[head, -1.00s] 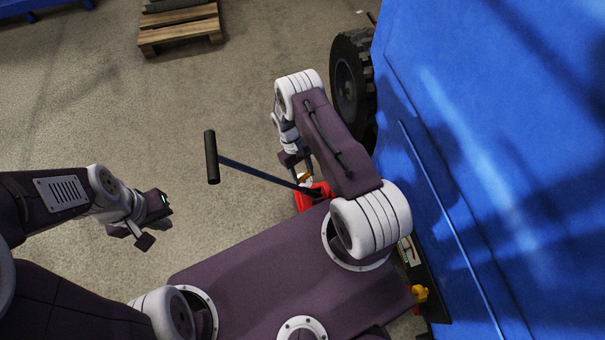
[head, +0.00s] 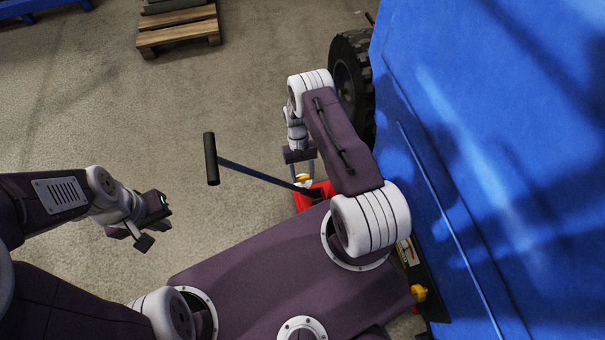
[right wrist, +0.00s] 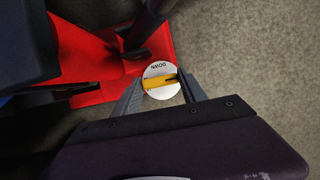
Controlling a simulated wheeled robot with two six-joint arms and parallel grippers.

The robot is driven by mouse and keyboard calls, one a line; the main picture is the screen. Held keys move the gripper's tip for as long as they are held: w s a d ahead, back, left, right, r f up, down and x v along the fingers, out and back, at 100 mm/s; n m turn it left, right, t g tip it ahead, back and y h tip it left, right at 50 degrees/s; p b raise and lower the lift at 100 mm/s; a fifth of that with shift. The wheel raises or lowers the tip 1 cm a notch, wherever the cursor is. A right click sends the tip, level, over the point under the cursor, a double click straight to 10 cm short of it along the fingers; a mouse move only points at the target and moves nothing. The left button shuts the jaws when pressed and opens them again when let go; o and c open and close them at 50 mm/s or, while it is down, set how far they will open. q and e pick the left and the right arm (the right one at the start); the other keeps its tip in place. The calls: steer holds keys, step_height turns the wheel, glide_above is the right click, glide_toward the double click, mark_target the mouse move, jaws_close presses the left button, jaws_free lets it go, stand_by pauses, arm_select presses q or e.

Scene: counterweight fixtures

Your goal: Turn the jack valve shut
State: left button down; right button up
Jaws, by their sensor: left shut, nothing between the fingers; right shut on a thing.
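The red floor jack (head: 313,198) stands on the floor, partly hidden under my right arm; it also shows in the right wrist view (right wrist: 85,55). Its long dark handle (head: 250,173) slants up to the left and ends in a black crossbar grip (head: 211,158). The jack valve is a yellow bar (right wrist: 160,84) on a round white plate (right wrist: 158,69) whose lettering seems to read DOWN. My right gripper (head: 303,177) points down at the jack, its fingers (right wrist: 160,88) shut on the yellow valve bar. My left gripper (head: 150,226) is shut and empty over bare floor at the left.
A large blue machine (head: 500,130) with a black tyre (head: 350,80) fills the right side, close to my right arm. A wooden pallet (head: 178,28) lies at the top. The floor (head: 110,110) on the left is clear.

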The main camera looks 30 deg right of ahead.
steer(key=o, duration=1.4)
steer(key=shift+c, duration=0.2)
steer(key=a+p+v, duration=0.1)
steer(key=p+v, duration=0.3)
steer(key=v, duration=0.5)
steer(key=shift+d, duration=0.5)
